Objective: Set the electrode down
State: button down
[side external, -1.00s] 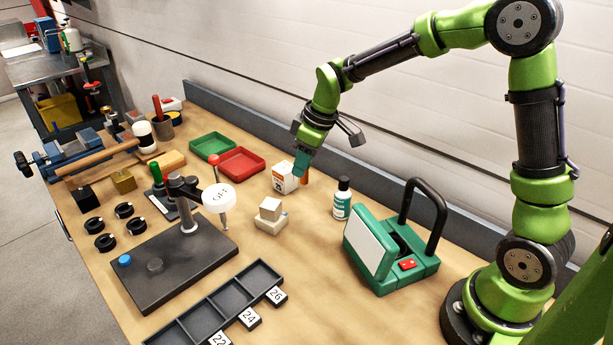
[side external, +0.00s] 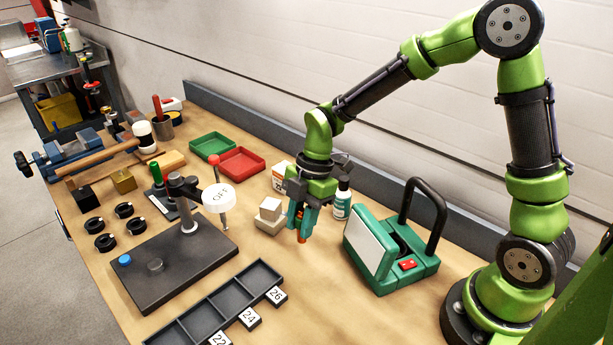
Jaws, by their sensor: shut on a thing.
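Pale blocks (side external: 269,211) stand close left of my gripper. A white bottle (side external: 342,204) and the green instrument (side external: 370,247) are to the right. A compartment tray (side external: 232,298) with numbered tags lies in front. Bare bench (side external: 320,300) is at the lower right.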

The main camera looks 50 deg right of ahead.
aim_at(300, 242)
jog(key=shift+f, duration=2.35)
jog(key=shift+f, duration=0.1)
jog(key=c, duration=0.9)
grip_release()
jog(key=v, duration=1.1)
jog(key=shift+s+d+r+m+t+h, duration=0.25)
jog(key=shift+s+d+r+m+t, duration=0.4)
jog(key=shift+s+r+m+t, duration=2.05)
jog(key=shift+s+d+r+m+g+h, duration=0.3)
jog(key=shift+s+d+r+m, duration=1.05)
jog(key=shift+m, duration=3.35)
jog(key=shift+s+r+m+t+h, duration=0.25)
jog(key=shift+s+r+m+t, duration=1.05)
jog(key=shift+s+m, duration=1.9)
